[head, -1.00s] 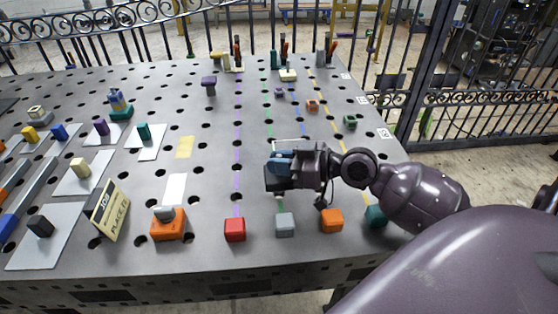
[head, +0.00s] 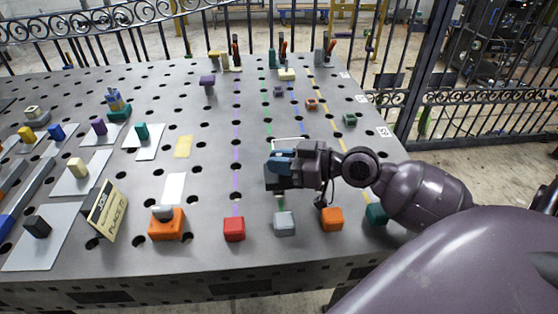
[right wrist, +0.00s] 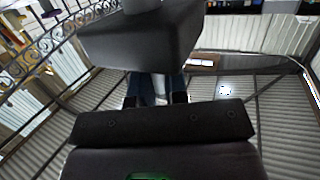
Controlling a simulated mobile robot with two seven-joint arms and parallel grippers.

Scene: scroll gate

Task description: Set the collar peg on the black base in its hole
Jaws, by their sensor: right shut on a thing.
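My right gripper (head: 283,162) is shut on a dark block, the black base (head: 275,184), over the middle right of the perforated table. Its blue fingers lie along the top of the block in the head view. The right wrist view shows the dark block (right wrist: 140,40) large and close, with a grey round peg part (right wrist: 140,5) at the top edge of the picture. The blue fingers (right wrist: 155,88) show behind it. Any collar and the hole under the block are hidden. I cannot tell whether the block touches the table. My left gripper is not in view.
A red block (head: 234,229), a grey block (head: 284,223), an orange block (head: 332,219) and a teal block (head: 377,213) stand along the near edge. An orange base with a grey peg (head: 166,224) and a yellow sign (head: 104,211) stand left. A white frame (head: 290,140) lies behind the gripper.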

